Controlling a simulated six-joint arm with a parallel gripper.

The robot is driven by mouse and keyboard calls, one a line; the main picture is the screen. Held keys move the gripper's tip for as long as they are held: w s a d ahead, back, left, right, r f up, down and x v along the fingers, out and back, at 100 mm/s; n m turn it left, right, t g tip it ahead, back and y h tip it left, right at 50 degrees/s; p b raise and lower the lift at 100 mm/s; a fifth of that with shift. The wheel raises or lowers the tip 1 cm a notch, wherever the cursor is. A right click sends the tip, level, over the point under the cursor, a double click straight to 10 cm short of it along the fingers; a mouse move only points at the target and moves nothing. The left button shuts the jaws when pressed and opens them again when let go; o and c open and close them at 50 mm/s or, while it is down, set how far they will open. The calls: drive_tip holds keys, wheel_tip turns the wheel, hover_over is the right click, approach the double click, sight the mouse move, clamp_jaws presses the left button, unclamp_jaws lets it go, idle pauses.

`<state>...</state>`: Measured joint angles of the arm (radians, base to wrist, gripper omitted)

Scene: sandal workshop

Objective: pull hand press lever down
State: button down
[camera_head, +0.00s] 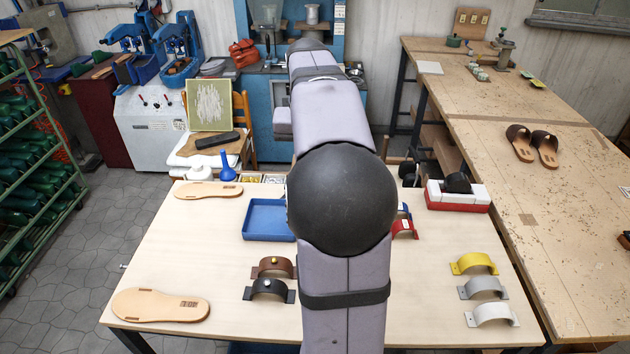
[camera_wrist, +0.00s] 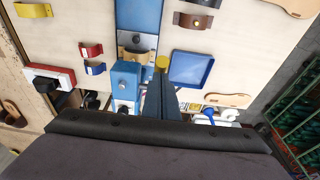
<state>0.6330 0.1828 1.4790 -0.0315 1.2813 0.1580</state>
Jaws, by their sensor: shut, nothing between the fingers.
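The hand press (camera_wrist: 125,78) is blue and shows in the wrist view at upper centre, with a blue plate (camera_wrist: 138,15) in front of it. A tan strap (camera_wrist: 136,54) lies at the press. A yellow round knob (camera_wrist: 161,62), apparently the lever's end, shows beside the press body. My gripper (camera_wrist: 160,80) is shut and empty, its dark fingers pointing at the knob; whether they touch it I cannot tell. The lever's arm is mostly hidden. In the head view my own arm covers the press and my gripper.
A blue tray (camera_head: 264,220) lies left of my arm on the table (camera_head: 180,256). Brown and black straps (camera_head: 270,290) sit nearer. Yellow, grey and white straps (camera_head: 483,288) are at the right. A red-and-white block (camera_head: 457,201) stands behind them. Sandal soles (camera_head: 160,306) lie left.

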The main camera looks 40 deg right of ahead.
drive_tip(key=shift+s+a+f+b, duration=0.25)
drive_tip(key=shift+f+b, duration=0.2)
drive_tip(key=shift+b, duration=0.05)
drive_tip(key=shift+s+a+f+b, duration=0.2)
drive_tip(key=shift+f+b, duration=0.25)
drive_tip(key=shift+b, duration=0.05)
drive_tip(key=shift+f, duration=0.15)
drive_tip(key=shift+s+a+f+b, duration=0.15)
drive_tip(key=shift+s+f+b, duration=0.05)
drive_tip(key=shift+f+b, duration=0.3)
drive_tip(key=shift+s+a+f+b, duration=0.15)
drive_tip(key=shift+f+b, duration=0.25)
drive_tip(key=shift+b, duration=0.1)
